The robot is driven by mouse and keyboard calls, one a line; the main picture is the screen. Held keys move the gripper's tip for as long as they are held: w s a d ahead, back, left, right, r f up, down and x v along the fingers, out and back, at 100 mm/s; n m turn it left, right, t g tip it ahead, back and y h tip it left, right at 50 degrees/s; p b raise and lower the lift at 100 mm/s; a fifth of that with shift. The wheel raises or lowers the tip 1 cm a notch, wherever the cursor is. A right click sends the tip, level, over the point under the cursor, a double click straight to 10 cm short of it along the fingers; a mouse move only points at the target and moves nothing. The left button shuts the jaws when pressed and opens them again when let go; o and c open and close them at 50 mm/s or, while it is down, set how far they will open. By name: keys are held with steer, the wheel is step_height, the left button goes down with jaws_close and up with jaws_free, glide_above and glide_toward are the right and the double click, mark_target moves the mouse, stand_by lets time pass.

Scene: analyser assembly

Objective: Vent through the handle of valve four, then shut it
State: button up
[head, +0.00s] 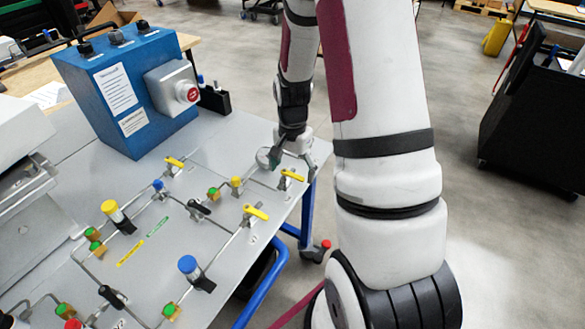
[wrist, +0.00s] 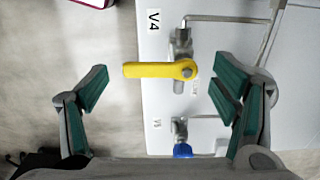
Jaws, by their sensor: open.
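The valve labelled V4 shows in the wrist view with a yellow lever handle (wrist: 160,70). The handle lies crosswise in that picture, pointing left towards the panel's edge, and its pivot is at its right end. My gripper (wrist: 167,92) is open, with its green-padded fingers to the left and right of the handle, apart from it. How far above the handle they are, I cannot tell. In the head view my gripper (head: 283,158) is over the panel's far right edge, close to a yellow handle (head: 292,176) that seems to be the same one.
A blue-handled valve (wrist: 183,150) labelled V5 sits beside V4. The grey panel (head: 150,275) carries pipes and several other valves. A blue box with a red button (head: 120,95) stands behind.

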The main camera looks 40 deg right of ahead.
steer(key=shift+c, duration=0.6)
steer(key=c, duration=1)
steer(key=shift+d+n, duration=0.1)
steer(key=shift+n, duration=0.2)
steer(key=n, duration=0.3)
steer(key=n+p, duration=0.1)
steer(key=shift+w+d, duration=0.25)
steer(key=shift+d, duration=0.15)
steer(key=n, duration=0.1)
steer(key=n+p, duration=0.1)
steer(key=n, duration=0.1)
steer(key=w+n, duration=0.1)
steer(key=n, duration=0.1)
steer(key=shift+d+r, duration=0.1)
steer(key=shift+d, duration=0.2)
steer(key=n, duration=0.2)
steer(key=n+p, duration=0.1)
steer(key=n, duration=0.1)
steer(key=shift+w+d+p, duration=0.1)
steer(key=shift+w+p, duration=0.2)
steer(key=shift+w, duration=0.1)
steer(key=shift+w+n+p, duration=0.25)
steer(key=shift+n, duration=0.8)
steer(key=shift+w+n+p, duration=0.2)
steer(key=shift+n+p, duration=0.05)
steer(key=shift+n, duration=0.8)
steer(key=shift+w, duration=0.1)
